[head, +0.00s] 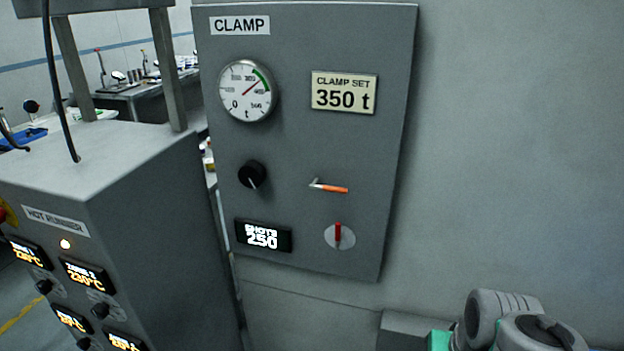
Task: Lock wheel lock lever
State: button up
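A small lever with an orange handle (333,188) sits on the grey CLAMP panel (300,230). It points to the right, tilted slightly down, from a pale metal pivot at its left end. No label names it, so I cannot tell for sure that it is the wheel lock lever. A black knob (252,174) with a white pointer mark is to its left. No larger wheel shows. Part of my arm shows at the bottom right, below and right of the panel. My gripper is not in view, and nothing touches the lever.
The panel also carries a round gauge (247,91), a CLAMP SET 350 t plate (343,92), a SHOTS 250 display (263,236) and an upright red switch (338,236). A HOT RUNNER cabinet (150,230) stands at the left. The panel's front looks clear.

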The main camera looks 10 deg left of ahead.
aim_at(325, 188)
jog(key=u, duration=0.45)
jog(key=i, duration=0.45)
jog(key=z, duration=0.6)
jog(key=k, duration=1.35)
jog(key=u, duration=1.7)
jog(key=i, duration=1)
jog(key=z, duration=0.05)
